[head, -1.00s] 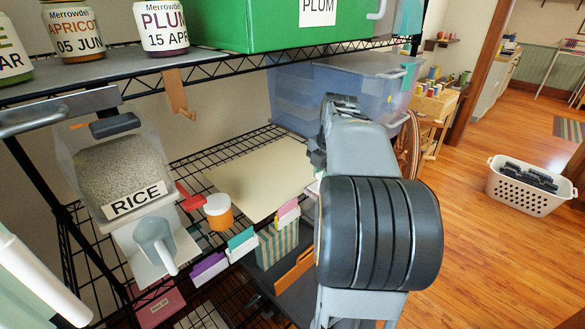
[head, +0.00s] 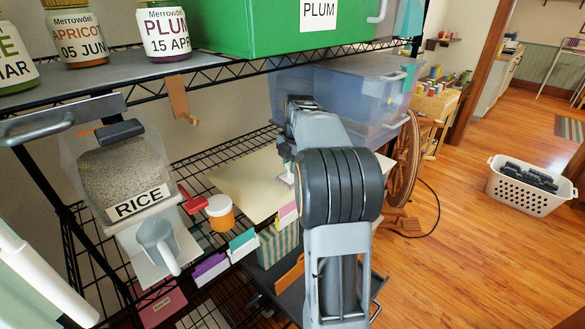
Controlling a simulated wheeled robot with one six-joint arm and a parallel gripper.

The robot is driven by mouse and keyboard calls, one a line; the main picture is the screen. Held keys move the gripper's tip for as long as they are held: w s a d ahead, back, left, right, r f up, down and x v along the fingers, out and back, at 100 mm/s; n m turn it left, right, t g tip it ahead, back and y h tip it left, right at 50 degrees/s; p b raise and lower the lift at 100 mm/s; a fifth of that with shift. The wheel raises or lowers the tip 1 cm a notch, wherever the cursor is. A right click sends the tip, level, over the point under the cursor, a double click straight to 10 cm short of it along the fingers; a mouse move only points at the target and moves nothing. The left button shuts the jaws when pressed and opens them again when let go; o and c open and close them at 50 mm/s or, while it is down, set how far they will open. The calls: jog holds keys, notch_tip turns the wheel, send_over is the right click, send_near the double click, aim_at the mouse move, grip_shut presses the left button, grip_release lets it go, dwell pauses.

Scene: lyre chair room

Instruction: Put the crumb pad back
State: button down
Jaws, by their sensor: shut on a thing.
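My arm reaches from the bottom right toward the wire shelf. My gripper (head: 287,153) is mostly hidden behind my own wrist. A small pale thing (head: 287,178) shows just below it, and my gripper is shut on it. I cannot tell its full shape, or whether it is the crumb pad. A flat cream sheet (head: 240,187) lies on the middle shelf, left of my gripper, its right side hidden by the arm. I cannot tell whether it is the crumb pad or a board. My gripper is above the sheet's right part in the picture.
A rice dispenser (head: 127,180), a grey-blue jug (head: 157,243) and an orange tub with a white lid (head: 220,213) stand at left. A clear blue bin (head: 345,95) is behind my arm. A green box (head: 270,25) is overhead. A basket (head: 528,187) sits on open floor.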

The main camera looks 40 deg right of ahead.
jog(key=shift+f, duration=0.6)
jog(key=shift+f, duration=0.2)
jog(key=c, duration=1.1)
grip_release()
jog(key=shift+r, duration=0.1)
